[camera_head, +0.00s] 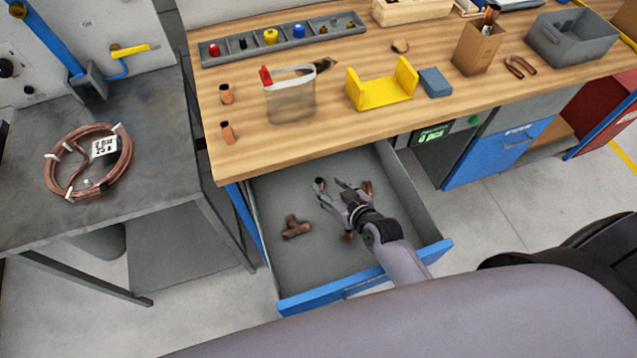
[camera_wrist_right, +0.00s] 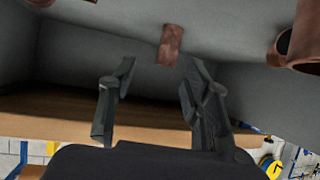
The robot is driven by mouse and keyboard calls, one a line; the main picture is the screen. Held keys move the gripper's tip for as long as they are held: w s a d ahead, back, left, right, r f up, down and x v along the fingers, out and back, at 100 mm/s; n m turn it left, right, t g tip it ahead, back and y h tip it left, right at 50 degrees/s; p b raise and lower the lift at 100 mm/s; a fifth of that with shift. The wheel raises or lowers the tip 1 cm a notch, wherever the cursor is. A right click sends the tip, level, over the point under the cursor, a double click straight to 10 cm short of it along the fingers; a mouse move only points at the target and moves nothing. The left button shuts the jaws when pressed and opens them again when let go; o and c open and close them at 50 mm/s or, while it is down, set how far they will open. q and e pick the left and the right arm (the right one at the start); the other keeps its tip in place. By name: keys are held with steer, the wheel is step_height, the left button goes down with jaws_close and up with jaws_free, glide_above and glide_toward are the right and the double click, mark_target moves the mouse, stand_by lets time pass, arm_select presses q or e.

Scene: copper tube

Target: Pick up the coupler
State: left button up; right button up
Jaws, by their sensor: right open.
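A small copper piece, which looks like the coupler (camera_wrist_right: 171,45), lies ahead of and between the fingertips of my right gripper (camera_wrist_right: 155,85) in the right wrist view. It seems to be the small dark-ended piece (camera_head: 320,183) near the fingertips in the head view. My right gripper (camera_head: 331,191) is open and empty, reaching into the open drawer (camera_head: 290,260). A copper tee (camera_head: 296,227) lies left of the gripper. Other copper fittings lie right of the fingers (camera_head: 367,189) and beside the wrist (camera_head: 347,237), partly hidden. My left gripper is not in view.
The drawer walls surround the gripper, and the wooden worktop (camera_head: 330,130) overhangs behind it. The worktop holds two copper pieces (camera_head: 227,94) (camera_head: 228,132), a clear container (camera_head: 291,97) and a yellow holder (camera_head: 382,88). A copper coil (camera_head: 125,150) lies on the grey table.

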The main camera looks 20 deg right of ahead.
mark_target(321, 184)
steer(key=shift+a+p+x, duration=0.15)
steer(key=shift+a+x, duration=0.05)
steer(key=shift+x, duration=1.2)
steer(key=shift+a+p+x, duration=0.15)
steer(key=shift+a+x, duration=0.05)
steer(key=shift+x, duration=1.15)
steer(key=shift+s, duration=0.1)
steer(key=shift+c, duration=0.3)
jaws_close()
